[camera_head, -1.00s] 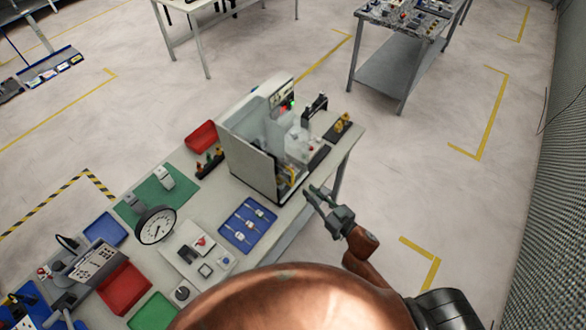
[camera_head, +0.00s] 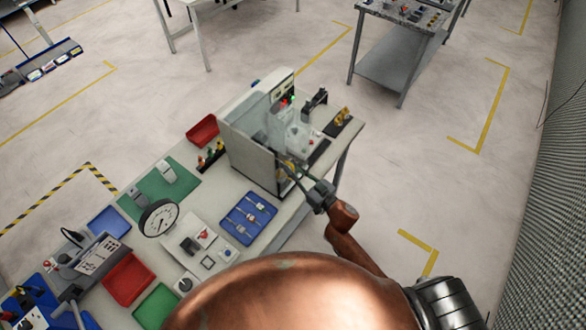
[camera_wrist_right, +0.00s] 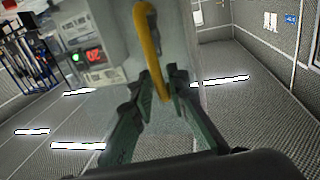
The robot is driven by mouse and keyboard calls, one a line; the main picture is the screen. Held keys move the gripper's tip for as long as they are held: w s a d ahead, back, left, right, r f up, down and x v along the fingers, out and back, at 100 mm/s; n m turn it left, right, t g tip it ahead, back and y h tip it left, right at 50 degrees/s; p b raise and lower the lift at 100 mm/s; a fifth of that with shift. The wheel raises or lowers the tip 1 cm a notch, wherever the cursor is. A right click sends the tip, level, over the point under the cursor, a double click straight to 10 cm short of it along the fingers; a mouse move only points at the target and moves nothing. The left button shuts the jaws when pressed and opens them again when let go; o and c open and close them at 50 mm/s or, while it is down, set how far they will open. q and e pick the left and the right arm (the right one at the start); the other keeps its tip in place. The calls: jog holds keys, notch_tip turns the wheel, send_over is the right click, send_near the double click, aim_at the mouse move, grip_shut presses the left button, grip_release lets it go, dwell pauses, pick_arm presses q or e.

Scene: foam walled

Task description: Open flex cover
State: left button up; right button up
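The flex cover is taken to be the clear panel on the boxy machine (camera_head: 250,148) on the bench, with its transparent part (camera_head: 290,130) at the front. A yellow curved handle (camera_wrist_right: 146,40) stands out in the right wrist view, attached to a pale, see-through surface. My right gripper (camera_head: 292,172) is at the machine's front lower corner. In the right wrist view its green fingers (camera_wrist_right: 160,85) lie on both sides of the handle's lower end, slightly apart, and do not look closed on it. My left gripper is out of view.
A red and green display (camera_wrist_right: 88,56) is left of the handle. The bench holds a blue tray (camera_head: 240,237), a round dial (camera_head: 160,218), a red tray (camera_head: 203,130) and a green mat (camera_head: 150,190). Floor right of the bench is clear.

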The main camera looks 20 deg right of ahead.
jog(key=c, duration=0.3)
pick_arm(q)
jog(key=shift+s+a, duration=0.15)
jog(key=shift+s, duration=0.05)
pick_arm(e)
grip_shut()
pick_arm(q)
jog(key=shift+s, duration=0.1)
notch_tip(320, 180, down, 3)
jog(key=b, duration=0.2)
jog(key=shift+b, duration=0.4)
pick_arm(e)
jog(key=w+d, duration=1.1)
jog(key=d, duration=0.3)
jog(key=shift+w+d, duration=0.15)
jog(key=shift+d, duration=0.15)
jog(key=shift+o, duration=1.5)
grip_release()
